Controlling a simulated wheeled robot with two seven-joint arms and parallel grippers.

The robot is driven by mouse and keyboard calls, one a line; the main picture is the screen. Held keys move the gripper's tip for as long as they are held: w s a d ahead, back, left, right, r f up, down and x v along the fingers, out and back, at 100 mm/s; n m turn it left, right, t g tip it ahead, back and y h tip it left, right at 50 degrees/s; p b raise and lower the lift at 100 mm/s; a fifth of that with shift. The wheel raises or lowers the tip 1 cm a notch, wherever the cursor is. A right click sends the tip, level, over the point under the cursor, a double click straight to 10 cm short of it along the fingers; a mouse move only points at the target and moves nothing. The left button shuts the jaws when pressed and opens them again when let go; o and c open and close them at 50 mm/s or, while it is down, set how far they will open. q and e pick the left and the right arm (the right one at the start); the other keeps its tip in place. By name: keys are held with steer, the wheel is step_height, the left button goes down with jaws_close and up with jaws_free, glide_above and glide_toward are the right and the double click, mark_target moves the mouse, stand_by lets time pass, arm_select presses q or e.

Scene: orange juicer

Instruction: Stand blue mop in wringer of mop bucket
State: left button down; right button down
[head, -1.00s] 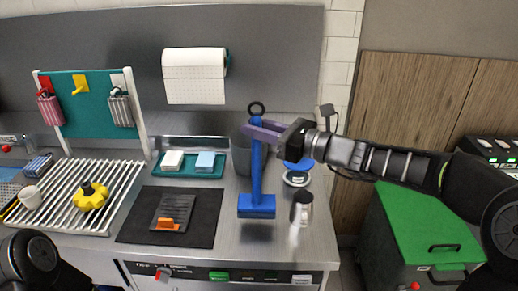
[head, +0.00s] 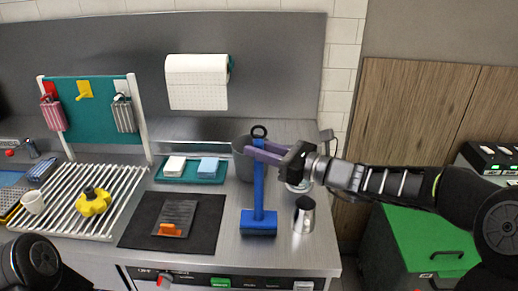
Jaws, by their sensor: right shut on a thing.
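The blue mop (head: 258,190) has a long flat handle with a black ring at its top and a wide block head at its bottom. It hangs close to upright, head down, over the steel counter. My right gripper (head: 262,152) is shut on the handle just below the ring. The grey bucket (head: 242,163) stands on the counter behind the mop, and the mop and gripper partly hide it. Its wringer cannot be made out. The mop head is in front of the bucket, low over the counter; I cannot tell whether it touches. My left gripper is out of view.
A metal pitcher (head: 303,215) stands close right of the mop head. A black mat (head: 140,222) with a scraper (head: 176,218) lies to the left. A teal tray (head: 190,180) with sponges sits behind it. A rack (head: 60,205) holds a yellow knob and cup.

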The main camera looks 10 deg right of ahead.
steer(key=c, duration=1.2)
jaws_free()
steer(key=shift+c, duration=0.2)
steer(key=b+v, duration=0.2)
steer(key=v, duration=1)
steer(key=shift+o, duration=0.4)
